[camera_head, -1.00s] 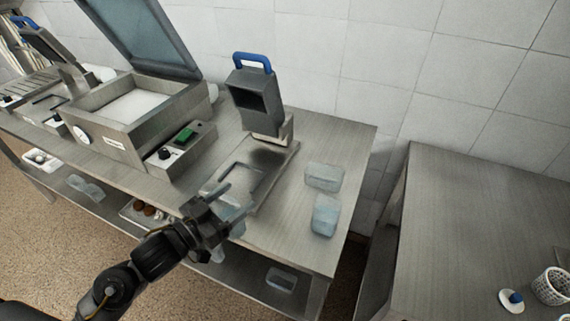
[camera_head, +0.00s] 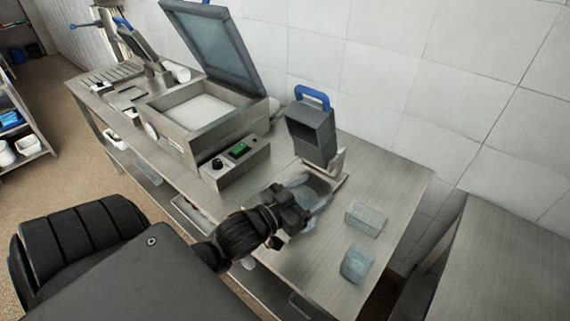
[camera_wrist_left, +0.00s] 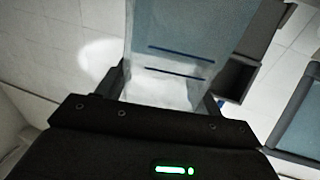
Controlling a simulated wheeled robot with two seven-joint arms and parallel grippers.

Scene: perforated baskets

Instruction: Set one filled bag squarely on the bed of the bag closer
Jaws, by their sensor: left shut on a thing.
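The bag closer (camera_head: 312,136) stands on the steel table, with a dark grey head and a blue handle. Its bed (camera_head: 330,184) lies below the head and is largely covered by my gripper and the bag. My left gripper (camera_head: 308,207) is shut on a filled bag (camera_wrist_left: 172,50), a translucent bluish pouch with two dark blue lines and pale contents low down. It holds the bag at the bed, under the closer's head; whether the bag touches the bed I cannot tell. Two more bags, one farther back (camera_head: 366,218) and one nearer (camera_head: 356,263), lie to the right. My right gripper is out of view.
A steel vacuum machine (camera_head: 200,120) with a raised lid stands to the left, beside a control box (camera_head: 236,160) with a green button. A tiled wall is behind. Another steel table (camera_head: 490,260) stands at the right across a gap.

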